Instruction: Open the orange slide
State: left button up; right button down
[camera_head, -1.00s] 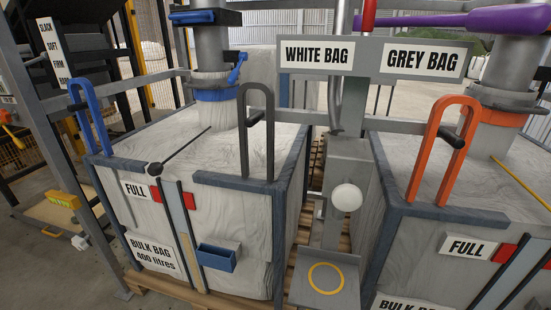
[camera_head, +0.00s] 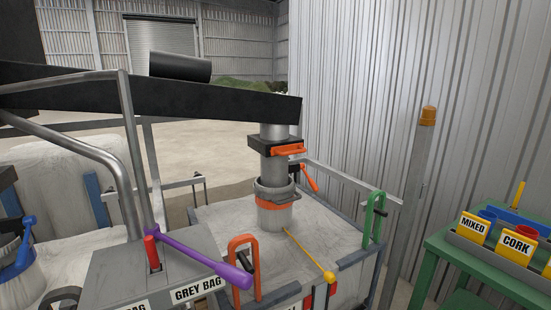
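The orange slide (camera_head: 290,150) shows as a flat orange handle on the front right of a black housing (camera_head: 260,147) around the grey chute. It sits above the bulk bag (camera_head: 225,222) behind the GREY BAG sign (camera_head: 197,289). From this angle I cannot tell how far the slide is in or out. Below it, an orange lever (camera_head: 310,178) and an orange band (camera_head: 275,203) sit by the bag's neck. Neither of my grippers is in view.
Orange (camera_head: 243,260) and green (camera_head: 374,215) hoops stand at the bag frame's corners. A green table (camera_head: 480,265) with labelled bins stands right, beyond a grey post (camera_head: 408,200). Open floor lies behind.

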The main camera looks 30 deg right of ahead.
aim_at(291, 149)
jog(key=z, duration=1.2)
jog(key=i+l+z, duration=0.6)
jog(key=i+z, duration=0.2)
